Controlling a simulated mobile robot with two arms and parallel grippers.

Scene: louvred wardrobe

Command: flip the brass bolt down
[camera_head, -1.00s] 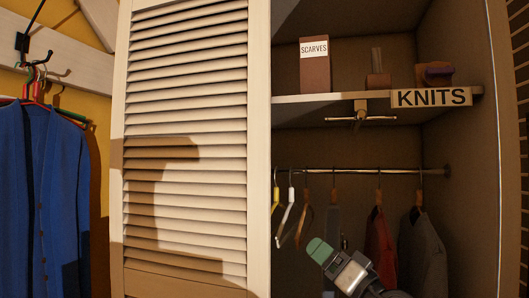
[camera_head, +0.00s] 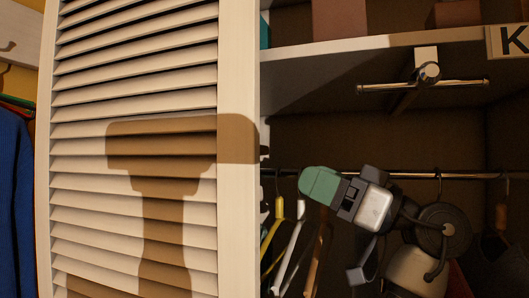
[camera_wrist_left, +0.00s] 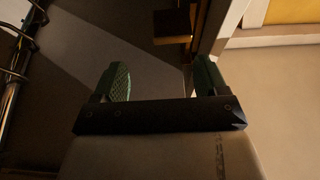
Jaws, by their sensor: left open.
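I cannot clearly make out the brass bolt in the head view. In the left wrist view a small brownish-gold fitting (camera_wrist_left: 172,24) shows ahead of the fingers near the door edge; I cannot tell if it is the bolt. The louvred door (camera_head: 135,85) fills the left of the head view. My left gripper (camera_head: 319,186) is just right of the door's edge, in front of the dark wardrobe interior, its green fingertips toward the door. In the left wrist view its two green fingers (camera_wrist_left: 163,80) stand apart with nothing between them. My right gripper is not in view.
Above the gripper are the shelf (camera_head: 350,47) and a metal rail fitting (camera_head: 421,86) beneath it. Several hangers (camera_head: 290,245) hang on the rod behind and below the gripper. A blue cardigan (camera_head: 14,200) hangs at far left.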

